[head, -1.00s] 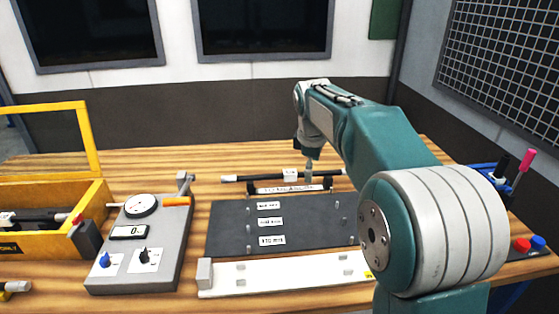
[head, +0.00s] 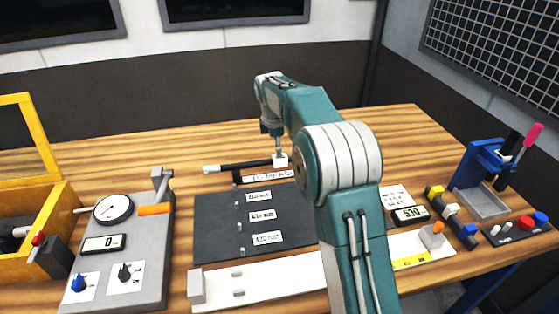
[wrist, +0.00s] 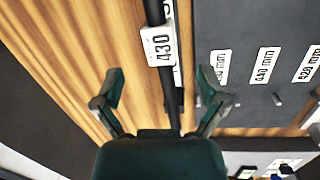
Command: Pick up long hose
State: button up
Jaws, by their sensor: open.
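A long black hose (head: 240,167) with a pale left end lies at the back of the dark board. A white tag (head: 281,160) is on it, reading 430 in the wrist view (wrist: 158,46). My gripper (head: 279,150) is over the hose at the tag, pointing down. In the wrist view my gripper (wrist: 161,84) is open, with one finger on each side of the hose (wrist: 172,100) and a gap to both. The hose's right part is hidden behind my arm in the head view.
The dark board (head: 215,215) carries several length labels and pegs. A white measuring rail (head: 275,278) lies in front. A gauge box (head: 150,250) and yellow crate (head: 50,192) stand left. A blue stand (head: 490,160) and button panel (head: 515,228) are at right.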

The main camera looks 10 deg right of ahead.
aim_at(280, 161)
jog(key=shift+w+d+f, duration=0.15)
jog(key=shift+w+f, duration=0.05)
jog(key=shift+f, duration=1.2)
jog(key=shift+w+d+f, duration=0.1)
jog(key=shift+w+f, duration=0.1)
jog(key=shift+f, duration=1.15)
jog(key=c, duration=1.2)
